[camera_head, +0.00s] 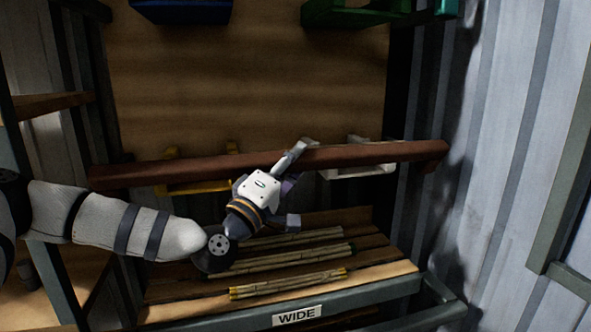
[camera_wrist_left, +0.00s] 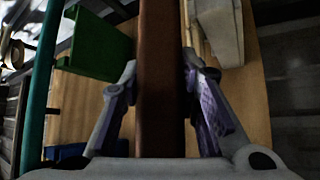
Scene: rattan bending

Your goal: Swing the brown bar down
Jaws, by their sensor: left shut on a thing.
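The brown bar (camera_head: 385,153) runs across the front of the shelf unit in the head view, nearly level and slightly higher at its right end. My left gripper (camera_head: 293,160) reaches it from below, right of the bar's middle, and is shut on it. In the left wrist view the bar (camera_wrist_left: 161,75) runs up the middle of the picture, between the two fingers of my left gripper (camera_wrist_left: 163,125). The fingers hide part of the bar in the head view. My right gripper is not in view.
Below the bar, bundles of rattan sticks (camera_head: 287,284) lie on a slatted shelf with a "WIDE" label (camera_head: 297,316). Behind the bar are a yellow holder (camera_head: 200,187) and a white holder (camera_head: 357,172). Blue (camera_head: 181,10) and green (camera_head: 345,12) holders are above. A corrugated wall (camera_head: 500,150) stands at right.

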